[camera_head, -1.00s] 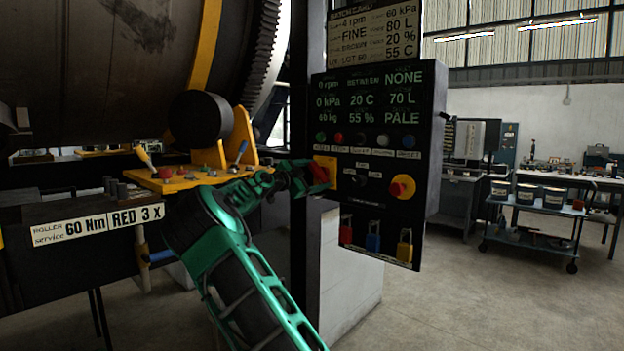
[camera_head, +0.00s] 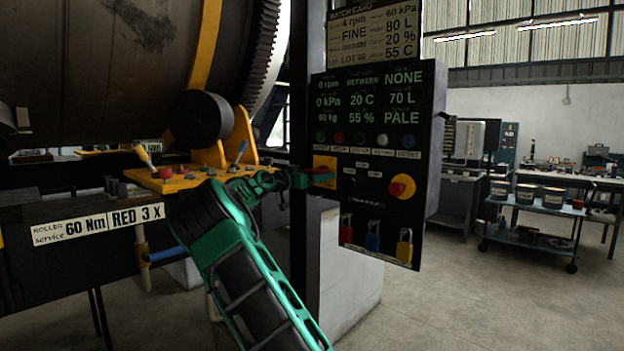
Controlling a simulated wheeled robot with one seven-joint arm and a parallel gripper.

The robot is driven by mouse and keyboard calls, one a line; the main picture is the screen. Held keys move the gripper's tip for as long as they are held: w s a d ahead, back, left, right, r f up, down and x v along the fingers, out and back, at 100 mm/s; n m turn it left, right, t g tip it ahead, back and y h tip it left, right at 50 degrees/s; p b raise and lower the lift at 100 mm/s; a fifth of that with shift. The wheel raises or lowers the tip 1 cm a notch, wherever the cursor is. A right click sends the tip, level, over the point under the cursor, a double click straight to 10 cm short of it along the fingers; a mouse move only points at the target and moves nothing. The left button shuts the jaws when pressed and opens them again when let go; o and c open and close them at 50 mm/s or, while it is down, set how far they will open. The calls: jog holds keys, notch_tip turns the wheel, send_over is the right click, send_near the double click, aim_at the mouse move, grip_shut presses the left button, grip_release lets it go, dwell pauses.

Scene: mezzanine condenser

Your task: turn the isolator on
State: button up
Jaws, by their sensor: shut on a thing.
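The isolator (camera_head: 325,162) is a yellow plate with a red handle on the left side of the black control panel (camera_head: 368,128). My gripper (camera_head: 312,178), at the end of my green arm, reaches it from the left. The gripper is shut on the red handle, of which only a little shows between and beyond the fingers. The handle appears to lie roughly level across the lower part of the yellow plate. Much of it is hidden by the fingers.
A red emergency-stop knob (camera_head: 402,187) on a yellow base sits right of the isolator. Red, blue and yellow padlocks (camera_head: 404,246) hang below. A dark post (camera_head: 305,100) stands close left of the panel.

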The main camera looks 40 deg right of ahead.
jog(key=n, duration=0.5)
jog(key=shift+w+r, duration=0.1)
jog(key=shift+r, duration=0.1)
jog(key=shift+w+a+n, duration=0.1)
jog(key=shift+n, duration=1.8)
jog(key=shift+f, duration=0.1)
jog(key=o, duration=1)
jog(key=shift+f, duration=0.1)
jog(key=shift+o, duration=0.2)
jog(key=a, duration=1)
jog(key=shift+s+a, duration=0.3)
jog(key=shift+s, duration=0.15)
